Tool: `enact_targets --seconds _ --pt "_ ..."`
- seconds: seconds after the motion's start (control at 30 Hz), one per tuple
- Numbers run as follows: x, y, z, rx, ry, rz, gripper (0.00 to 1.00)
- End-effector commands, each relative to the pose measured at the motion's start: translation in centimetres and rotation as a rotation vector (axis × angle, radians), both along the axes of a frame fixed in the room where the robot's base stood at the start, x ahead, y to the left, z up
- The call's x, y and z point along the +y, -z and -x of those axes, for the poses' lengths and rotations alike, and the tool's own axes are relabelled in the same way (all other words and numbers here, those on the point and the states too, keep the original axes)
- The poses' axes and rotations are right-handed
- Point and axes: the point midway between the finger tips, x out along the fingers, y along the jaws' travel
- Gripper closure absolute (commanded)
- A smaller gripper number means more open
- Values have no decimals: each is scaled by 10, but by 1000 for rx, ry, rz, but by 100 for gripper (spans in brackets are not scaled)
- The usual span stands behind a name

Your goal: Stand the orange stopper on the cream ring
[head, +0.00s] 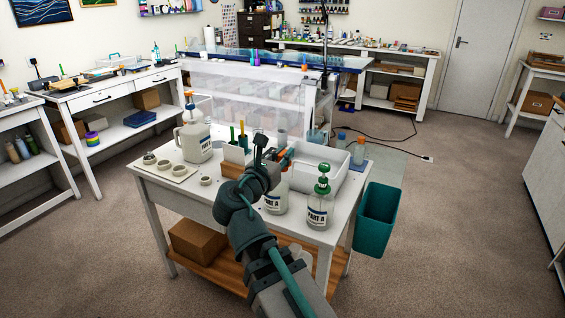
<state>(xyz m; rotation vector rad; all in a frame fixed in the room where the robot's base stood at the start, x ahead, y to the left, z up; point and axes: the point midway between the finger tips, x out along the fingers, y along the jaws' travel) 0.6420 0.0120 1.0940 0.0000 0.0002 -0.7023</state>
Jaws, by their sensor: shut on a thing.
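My gripper (283,158) is over the middle of the white work table, seen from behind and partly hidden by my own wrist. An orange piece shows at its fingers, and it is shut on this orange stopper (281,153). Several small pale rings lie at the table's left: some on a white board (170,174), and one pale ring (206,180) near the board's right edge. They are too small to tell which is the cream ring. My gripper is to the right of them and apart from them.
A large pump jug (195,142) stands behind the rings. A brown-fronted holder (233,163) stands between the rings and my gripper. Labelled bottles, one a green-topped bottle (320,208), stand at the front right, by a white bin (325,168). A teal bin (377,220) is beside the table.

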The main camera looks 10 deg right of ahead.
Motion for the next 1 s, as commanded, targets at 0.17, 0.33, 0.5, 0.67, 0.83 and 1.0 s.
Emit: enact_targets --seconds 0.17,0.33,0.5,0.67,0.83,1.0 --pt "0 -10 1 1 -1 1 100" --pt "0 -20 1 1 -1 1 100" --pt "0 -30 1 0 0 0 100" --pt "0 -36 1 -1 0 1 100" --pt "0 -36 1 -1 0 1 100" --pt "0 -35 1 -1 0 1 100"
